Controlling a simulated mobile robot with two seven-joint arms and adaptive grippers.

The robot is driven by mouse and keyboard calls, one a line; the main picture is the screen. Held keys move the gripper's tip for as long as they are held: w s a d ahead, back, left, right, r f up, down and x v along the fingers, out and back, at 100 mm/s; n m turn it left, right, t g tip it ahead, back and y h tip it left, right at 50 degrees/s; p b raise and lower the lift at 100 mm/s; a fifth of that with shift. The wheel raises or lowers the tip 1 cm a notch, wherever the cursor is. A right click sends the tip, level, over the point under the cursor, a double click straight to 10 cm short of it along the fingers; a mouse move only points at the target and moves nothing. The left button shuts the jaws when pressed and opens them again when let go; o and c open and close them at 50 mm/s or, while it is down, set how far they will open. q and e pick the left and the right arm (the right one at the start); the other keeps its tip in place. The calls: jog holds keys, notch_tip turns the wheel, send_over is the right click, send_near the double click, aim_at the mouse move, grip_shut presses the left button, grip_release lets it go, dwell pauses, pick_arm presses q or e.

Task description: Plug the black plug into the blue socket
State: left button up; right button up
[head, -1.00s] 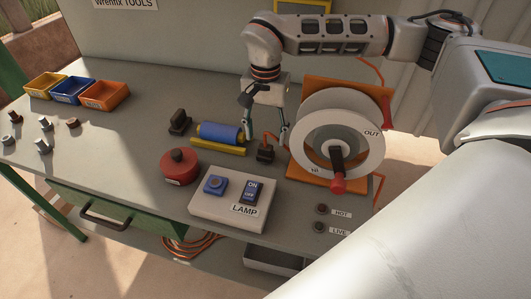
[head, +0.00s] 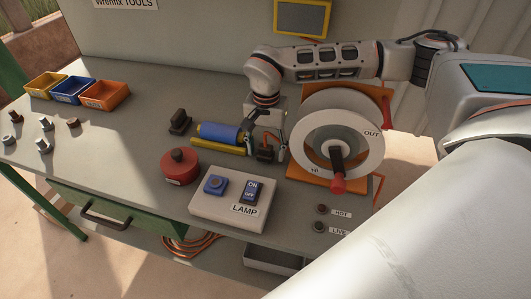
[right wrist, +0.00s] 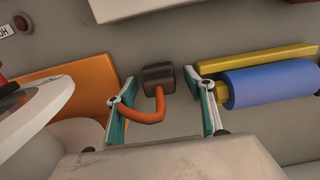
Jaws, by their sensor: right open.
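The black plug (head: 265,154) stands on the bench with an orange cable, left of the cable reel. The blue socket (head: 215,184) is on top of the pale lamp box, in front of the plug and to its left. My right gripper (head: 267,149) is open and low over the bench, with one finger on each side of the plug. In the right wrist view the plug (right wrist: 158,77) lies between the open fingertips (right wrist: 159,83), with visible gaps on both sides. The cable curves between the fingers. My left gripper is not in view.
The cable reel (head: 316,138) on its orange base stands close right of the gripper. A blue roller (head: 219,132) and yellow bar (head: 216,147) lie close left. A red round container (head: 179,168) and the lamp switch (head: 252,191) are nearer the front.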

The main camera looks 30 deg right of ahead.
jog(key=c, duration=1.1)
notch_tip(320, 180, up, 20)
jog(key=shift+r+p, duration=0.1)
jog(key=shift+p, duration=0.25)
jog(key=n, duration=1)
send_near(266, 145)
jog(key=s+a+f, duration=0.4)
jog(key=a, duration=0.3)
jog(key=shift+a, duration=0.1)
